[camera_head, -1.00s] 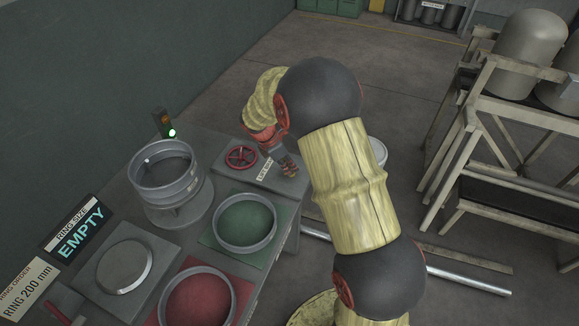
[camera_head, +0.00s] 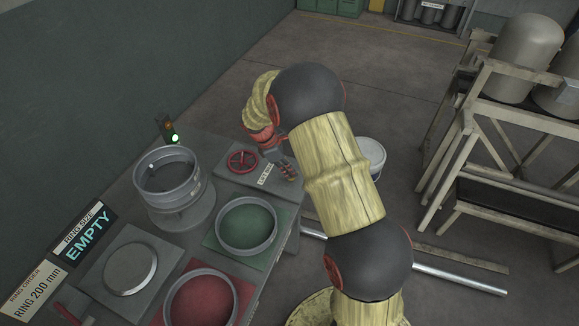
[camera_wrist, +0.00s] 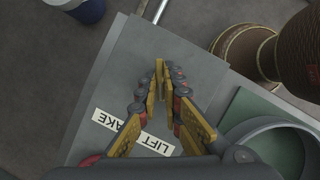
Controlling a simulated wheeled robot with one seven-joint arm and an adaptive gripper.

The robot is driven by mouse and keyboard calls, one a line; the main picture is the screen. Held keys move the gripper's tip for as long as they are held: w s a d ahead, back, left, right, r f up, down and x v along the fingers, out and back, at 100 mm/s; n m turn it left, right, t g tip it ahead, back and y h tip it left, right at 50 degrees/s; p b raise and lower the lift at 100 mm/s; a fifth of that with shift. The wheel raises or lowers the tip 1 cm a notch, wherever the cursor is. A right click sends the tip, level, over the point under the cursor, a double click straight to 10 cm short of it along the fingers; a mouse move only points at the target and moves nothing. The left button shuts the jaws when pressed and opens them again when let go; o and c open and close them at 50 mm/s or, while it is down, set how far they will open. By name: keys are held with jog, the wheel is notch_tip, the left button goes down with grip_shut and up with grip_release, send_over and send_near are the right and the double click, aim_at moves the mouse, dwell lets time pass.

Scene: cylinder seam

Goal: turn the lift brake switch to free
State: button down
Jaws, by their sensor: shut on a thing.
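The lift brake panel (camera_head: 225,174) is a grey plate at the far end of the bench, with a "LIFT BRAKE" label (camera_head: 265,175). The label also shows upside down in the wrist view (camera_wrist: 132,131). My gripper (camera_head: 289,171) is low over the panel, just right of the label. In the wrist view its yellow-padded fingers (camera_wrist: 160,72) come together at the tips, beyond the label. They are shut on the switch, which the fingers hide, so I cannot read its position.
A red handwheel (camera_head: 242,161) sits left of the label. A grey ring stand (camera_head: 180,207), a green dish (camera_head: 246,225) and a red dish (camera_head: 201,303) occupy the bench. A signal lamp (camera_head: 170,133) shows green. A white bucket (camera_head: 362,155) stands on the floor beyond my arm.

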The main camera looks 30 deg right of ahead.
jog(key=m+p, duration=0.1)
jog(key=m, duration=0.1)
jog(key=m+g+y+p, duration=0.1)
jog(key=p, duration=0.1)
jog(key=shift+w+d+r+m, duration=0.1)
jog(key=shift+w+r+m, duration=0.05)
jog(key=shift+m, duration=0.25)
jog(key=m+g+y+p, duration=0.1)
jog(key=m+p, duration=0.1)
jog(key=m, duration=0.1)
jog(key=shift+m, duration=0.3)
jog(key=m+p, duration=0.1)
jog(key=m, duration=0.1)
jog(key=m+y+p, duration=0.1)
jog(key=m, duration=0.1)
jog(key=shift+w+d+g+y, duration=0.1)
jog(key=shift+d+g+y, duration=0.1)
jog(key=shift+g+y, duration=0.1)
jog(key=shift+m+y+p, duration=0.5)
jog(key=shift+m, duration=1.1)
jog(key=c, duration=2.1)
grip_release()
jog(key=shift+o, duration=0.7)
